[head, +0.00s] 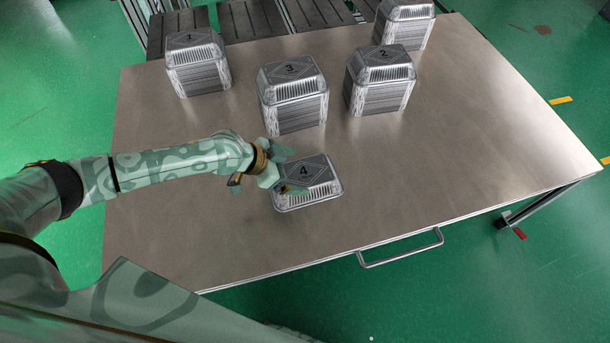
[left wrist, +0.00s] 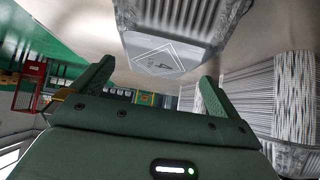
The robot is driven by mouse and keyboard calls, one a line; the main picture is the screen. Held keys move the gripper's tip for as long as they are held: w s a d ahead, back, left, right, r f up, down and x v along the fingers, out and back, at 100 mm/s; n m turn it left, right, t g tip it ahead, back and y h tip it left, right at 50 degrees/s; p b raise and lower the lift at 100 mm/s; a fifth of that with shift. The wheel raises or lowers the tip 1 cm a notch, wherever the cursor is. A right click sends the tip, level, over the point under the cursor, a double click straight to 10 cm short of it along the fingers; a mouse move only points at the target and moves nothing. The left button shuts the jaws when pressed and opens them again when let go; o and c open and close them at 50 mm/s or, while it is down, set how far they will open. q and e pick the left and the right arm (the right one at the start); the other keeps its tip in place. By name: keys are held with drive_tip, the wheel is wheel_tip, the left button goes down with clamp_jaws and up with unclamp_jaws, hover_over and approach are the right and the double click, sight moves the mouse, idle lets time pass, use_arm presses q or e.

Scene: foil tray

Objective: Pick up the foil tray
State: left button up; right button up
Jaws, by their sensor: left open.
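A single low silver foil tray with a dark lid marked 4 (head: 322,188) lies on the metal table (head: 430,180), near its front edge. In the left wrist view the tray (left wrist: 165,58) shows ahead of and between the open fingers (left wrist: 150,85). No grip on it is visible; whether a finger touches it I cannot tell. My right gripper is not in view.
Taller tray stacks marked 1 (head: 199,75), 3 (head: 297,105) and 2 (head: 380,90) stand behind, with another stack (head: 405,28) at the back edge. A handle (head: 400,250) sits on the table's front edge. The table's right side is clear.

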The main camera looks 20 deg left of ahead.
sight(303, 173)
use_arm(q)
drive_tip(key=x, duration=0.3)
drive_tip(key=shift+a+b, duration=0.1)
drive_tip(key=shift+b, duration=0.3)
drive_tip(key=c, duration=0.7)
